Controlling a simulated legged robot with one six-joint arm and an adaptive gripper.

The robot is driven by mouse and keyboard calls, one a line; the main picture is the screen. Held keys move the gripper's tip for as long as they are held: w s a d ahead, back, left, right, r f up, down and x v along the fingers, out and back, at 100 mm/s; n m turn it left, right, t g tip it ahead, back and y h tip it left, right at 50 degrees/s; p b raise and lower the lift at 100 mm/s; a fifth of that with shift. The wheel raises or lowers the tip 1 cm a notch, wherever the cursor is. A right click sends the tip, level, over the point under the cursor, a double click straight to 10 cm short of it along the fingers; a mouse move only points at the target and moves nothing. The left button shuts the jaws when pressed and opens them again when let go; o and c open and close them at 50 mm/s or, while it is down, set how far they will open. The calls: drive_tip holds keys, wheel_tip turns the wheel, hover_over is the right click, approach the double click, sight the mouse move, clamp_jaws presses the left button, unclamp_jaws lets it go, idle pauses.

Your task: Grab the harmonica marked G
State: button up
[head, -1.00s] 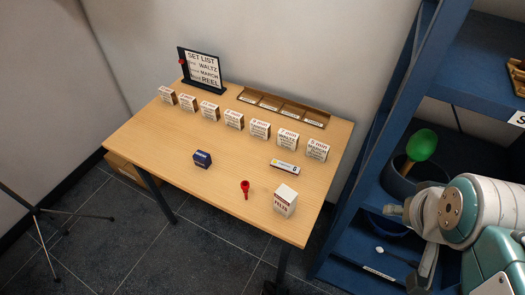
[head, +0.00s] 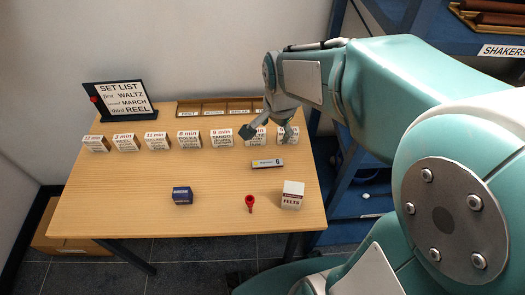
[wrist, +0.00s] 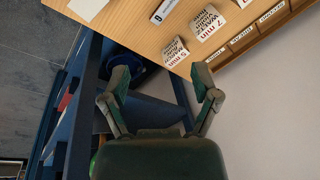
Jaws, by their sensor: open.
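My gripper (head: 267,133) is open and empty. In the head view it appears over the right boxes, behind the harmonica. In the wrist view my gripper (wrist: 160,80) has its fingers spread, apart from the harmonica.
Several white printed boxes (head: 189,140) stand in a row, some partly hidden by my gripper. A compartment tray (head: 190,107) and set list sign (head: 121,99) are behind. A blue box (head: 182,196), red object (head: 250,203) and white FELTS box (head: 292,195) stand in front. Blue shelving (head: 365,180) is right.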

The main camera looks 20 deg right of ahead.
drive_tip(key=w+f+m, duration=0.3)
drive_tip(key=f, duration=0.1)
drive_tip(key=m+g, duration=0.2)
drive_tip(key=m, duration=0.2)
hover_over(267, 162)
wheel_tip(267, 162, down, 8)
drive_tip(key=r, duration=0.1)
drive_tip(key=shift+m, duration=0.8)
drive_tip(key=f, duration=0.2)
drive_tip(key=a+f, duration=0.1)
drive_tip(key=f, duration=0.1)
drive_tip(key=shift+s+a, duration=0.1)
drive_tip(key=f, duration=0.2)
drive_tip(key=d+f, duration=0.1)
drive_tip(key=shift+f, duration=0.4)
drive_tip(key=shift+d+f, duration=0.15)
drive_tip(key=shift+f, duration=0.1)
wheel_tip(267, 162, down, 5)
drive_tip(key=shift+f, duration=0.1)
drive_tip(key=shift+c, duration=0.3)
clamp_jaws()
